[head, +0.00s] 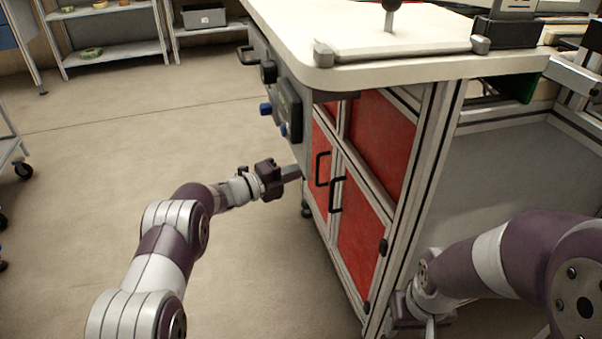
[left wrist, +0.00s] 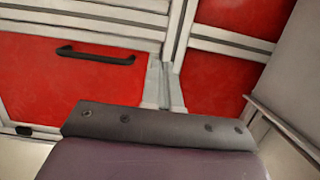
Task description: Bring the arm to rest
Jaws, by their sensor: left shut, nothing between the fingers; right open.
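My left arm reaches in from the lower left of the head view. Its gripper (head: 290,172) is shut and empty, low beside the red-doored workbench cabinet (head: 366,232). In the left wrist view its two grey fingers (left wrist: 168,84) lie close together in front of a red panel (left wrist: 70,82) with a black handle. My right arm comes in from the lower right. Its gripper (head: 416,314) is open near the cabinet's right corner post, partly hidden by its own wrist. I see nothing held in either gripper.
The white worktop (head: 390,35) overhangs the cabinet, with a control box (head: 286,106) on its left side. Black door handles (head: 336,194) stick out.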

